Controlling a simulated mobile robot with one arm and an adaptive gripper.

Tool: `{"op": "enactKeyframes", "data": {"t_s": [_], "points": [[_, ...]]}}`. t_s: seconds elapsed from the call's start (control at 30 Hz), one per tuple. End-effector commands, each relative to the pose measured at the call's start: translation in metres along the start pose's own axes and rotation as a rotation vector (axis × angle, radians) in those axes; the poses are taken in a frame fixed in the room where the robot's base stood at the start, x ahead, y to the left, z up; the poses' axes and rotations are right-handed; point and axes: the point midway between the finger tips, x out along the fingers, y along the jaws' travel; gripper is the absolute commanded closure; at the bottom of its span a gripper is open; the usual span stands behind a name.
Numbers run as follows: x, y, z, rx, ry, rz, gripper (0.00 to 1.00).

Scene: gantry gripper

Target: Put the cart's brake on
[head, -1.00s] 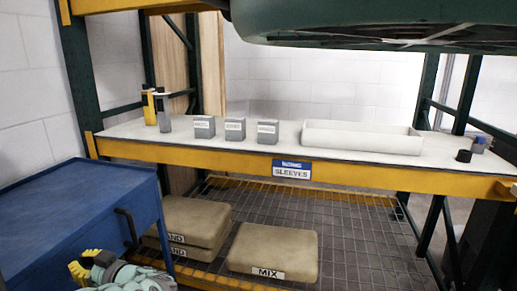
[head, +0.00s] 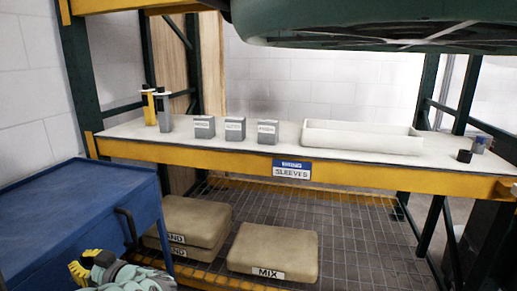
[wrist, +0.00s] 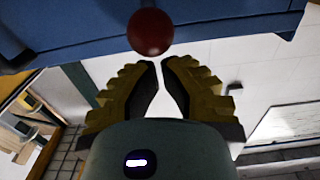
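The blue cart (head: 70,205) stands at the lower left in the head view, with a dark handle on its side. In the wrist view the cart's blue body (wrist: 225,28) spans the top. A round red knob (wrist: 150,32) shows in front of it, just beyond my fingertips and slightly left of the gap between them. Any stem behind the knob is hidden. My gripper (wrist: 160,63) has yellow, stepped fingers with a narrow gap between the tips and nothing held. In the head view my gripper (head: 77,272) is low beside the cart's front, and the knob is not visible there.
A yellow-edged shelf (head: 225,160) carries grey boxes (head: 235,130), a white tray (head: 360,138) and small bottles. Tan sacks (head: 272,250) lie on the mesh deck below, right of my arm. A green-black body (head: 380,22) hangs across the top.

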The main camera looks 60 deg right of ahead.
Motion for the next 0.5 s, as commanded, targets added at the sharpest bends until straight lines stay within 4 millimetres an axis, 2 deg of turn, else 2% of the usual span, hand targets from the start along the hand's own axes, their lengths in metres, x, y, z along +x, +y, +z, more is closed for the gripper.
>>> {"op": "enactKeyframes", "data": {"t_s": [0.27, 0.5], "points": [[0.000, 0.000, 0.002, 0.000, 0.000, 0.000, 1.00], [0.000, 0.000, 0.017, 0.000, 0.000, -0.001, 1.00]]}}
